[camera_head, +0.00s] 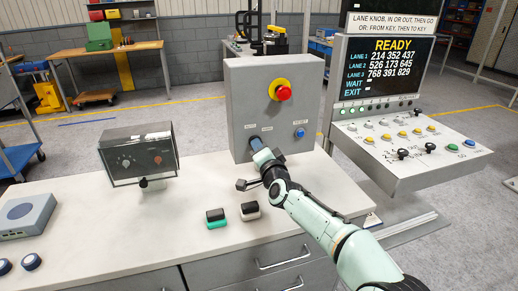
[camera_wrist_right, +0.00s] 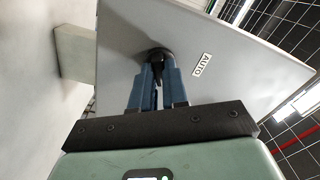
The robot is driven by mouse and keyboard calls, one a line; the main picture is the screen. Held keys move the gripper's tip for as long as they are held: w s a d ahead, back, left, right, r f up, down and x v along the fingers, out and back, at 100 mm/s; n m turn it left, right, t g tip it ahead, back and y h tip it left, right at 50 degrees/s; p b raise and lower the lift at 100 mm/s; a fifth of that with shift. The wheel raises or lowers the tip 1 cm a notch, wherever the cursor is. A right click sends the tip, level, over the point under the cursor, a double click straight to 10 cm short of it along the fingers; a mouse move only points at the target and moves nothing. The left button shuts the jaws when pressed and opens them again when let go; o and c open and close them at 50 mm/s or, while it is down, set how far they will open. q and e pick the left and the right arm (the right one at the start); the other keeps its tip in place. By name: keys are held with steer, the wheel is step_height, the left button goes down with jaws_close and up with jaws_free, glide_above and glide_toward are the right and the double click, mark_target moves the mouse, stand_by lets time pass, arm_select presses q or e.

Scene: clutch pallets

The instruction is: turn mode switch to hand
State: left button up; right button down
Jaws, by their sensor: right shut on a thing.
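A grey control box (camera_head: 242,90) stands upright on the white bench. It carries a red emergency button on a yellow collar (camera_head: 283,91), a blue button (camera_head: 299,132) and small white labels. My right gripper (camera_head: 257,143) reaches the lower left of its front face and hides the mode switch in the head view. In the right wrist view, my right gripper (camera_wrist_right: 159,72) has its blue fingers shut on the black knob of the mode switch (camera_wrist_right: 159,55). An AUTO label (camera_wrist_right: 202,65) shows beside the knob; no HAND label is readable. My left gripper is not in view.
A dark meter box (camera_head: 142,152) stands left on the bench (camera_head: 110,210). Two small blocks, one green and black (camera_head: 215,218), one white and black (camera_head: 249,211), lie by my right forearm. A console (camera_head: 410,140) with a READY screen (camera_head: 393,60) stands right.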

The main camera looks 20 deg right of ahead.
steer(key=c, duration=1.1)
jaws_free()
steer(key=shift+c, duration=0.2)
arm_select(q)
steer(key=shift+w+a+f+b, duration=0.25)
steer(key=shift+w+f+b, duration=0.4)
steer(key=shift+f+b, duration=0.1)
arm_select(e)
steer(key=s, duration=1.3)
steer(key=shift+s+d, duration=0.2)
steer(key=shift+s, duration=0.05)
